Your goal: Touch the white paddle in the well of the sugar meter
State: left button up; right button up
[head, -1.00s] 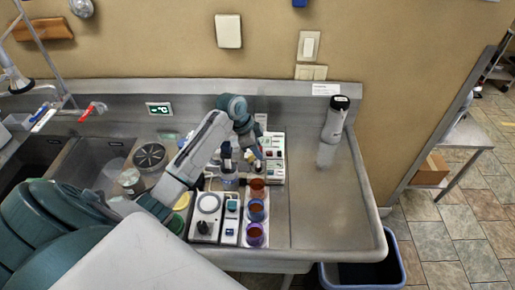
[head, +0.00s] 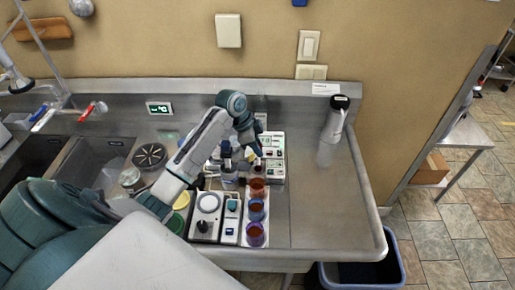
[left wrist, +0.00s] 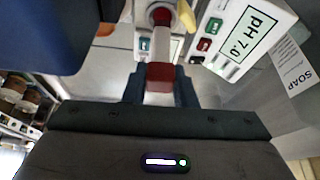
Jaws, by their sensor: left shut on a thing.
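My left gripper (left wrist: 160,90) is shut on a narrow red-and-white piece (left wrist: 160,72), which stands between its two blue-grey fingers in the left wrist view. In the head view the left gripper (head: 256,147) hangs over the small white meters (head: 274,139) at the back right of the counter group. A meter with a "pH 7.0" display (left wrist: 249,30) is at the upper right of the left wrist view, apart from the fingers. I cannot make out which unit is the sugar meter. Its well and white paddle cannot be told apart for sure. My right gripper is not in view.
Three coloured cups, including a purple one (head: 255,235), stand in a row in front of the meters. A white unit with a round plate (head: 208,203) is left of them. A dark-topped cylinder (head: 333,122) stands at back right. The steel counter right of the cups is clear.

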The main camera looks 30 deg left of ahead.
pick_arm(q)
jog(key=shift+r, duration=2.35)
jog(key=shift+a, duration=0.1)
